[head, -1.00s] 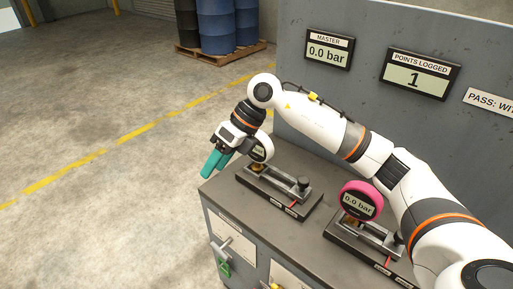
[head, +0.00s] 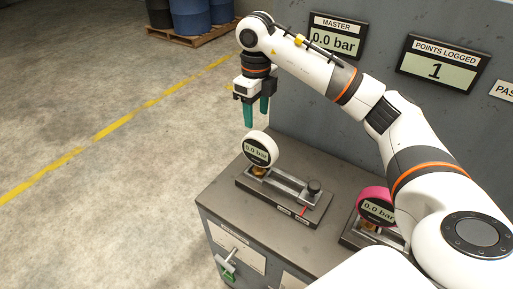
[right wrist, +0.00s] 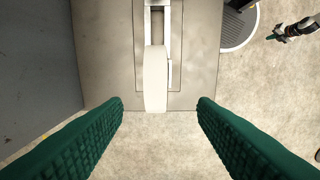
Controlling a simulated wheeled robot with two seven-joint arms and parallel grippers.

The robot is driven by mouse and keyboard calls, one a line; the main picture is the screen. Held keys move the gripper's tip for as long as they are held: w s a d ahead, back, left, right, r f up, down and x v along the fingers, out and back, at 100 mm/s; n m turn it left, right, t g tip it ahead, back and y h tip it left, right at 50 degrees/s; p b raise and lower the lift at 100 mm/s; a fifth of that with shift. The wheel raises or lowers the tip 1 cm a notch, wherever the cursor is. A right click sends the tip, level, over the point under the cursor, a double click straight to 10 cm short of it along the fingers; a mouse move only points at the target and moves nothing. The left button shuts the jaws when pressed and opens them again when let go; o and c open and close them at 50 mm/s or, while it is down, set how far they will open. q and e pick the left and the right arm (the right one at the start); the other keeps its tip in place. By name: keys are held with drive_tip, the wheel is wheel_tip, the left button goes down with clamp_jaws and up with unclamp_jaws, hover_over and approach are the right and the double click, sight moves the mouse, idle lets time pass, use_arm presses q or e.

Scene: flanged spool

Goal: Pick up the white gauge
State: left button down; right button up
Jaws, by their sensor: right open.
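The white gauge (head: 261,149) stands upright on the black fixture (head: 283,197) at the left end of the bench top. Its face reads 0.0 bar. My right gripper (head: 256,112) is open, pointing down above the gauge and apart from it. In the right wrist view the gauge (right wrist: 155,80) shows edge-on as a pale upright strip, lying between the lines of the two green fingers (right wrist: 160,105) and beyond their tips. Nothing is between the fingers.
A pink-rimmed gauge (head: 377,207) sits on a second fixture to the right, partly hidden by my right arm. Panels reading MASTER (head: 334,40) and POINTS LOGGED (head: 442,63) are on the grey wall behind. Blue barrels (head: 190,15) stand on a pallet on the floor at the back left.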

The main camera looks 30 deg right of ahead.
sight(259, 136)
wheel_tip(259, 136, down, 3)
drive_tip(key=shift+s+f+p, duration=0.1)
drive_tip(key=shift+f+p, duration=0.1)
drive_tip(key=shift+p, duration=0.15)
drive_tip(key=shift+f, duration=0.25)
drive_tip(key=f+p, duration=0.1)
drive_tip(key=f, duration=0.1)
drive_tip(key=f+p, duration=0.1)
drive_tip(key=f, duration=0.1)
drive_tip(key=shift+s+d+f, duration=0.1)
drive_tip(key=shift+s+d, duration=0.05)
drive_tip(key=shift+d, duration=0.25)
drive_tip(key=shift+f, duration=0.45)
drive_tip(key=shift+c, duration=0.5)
use_arm(q)
drive_tip(key=r, duration=0.1)
drive_tip(key=s+r, duration=0.1)
drive_tip(key=r, duration=0.1)
drive_tip(key=shift+s+r, duration=0.2)
drive_tip(key=shift+r, duration=0.05)
use_arm(e)
clamp_jaws()
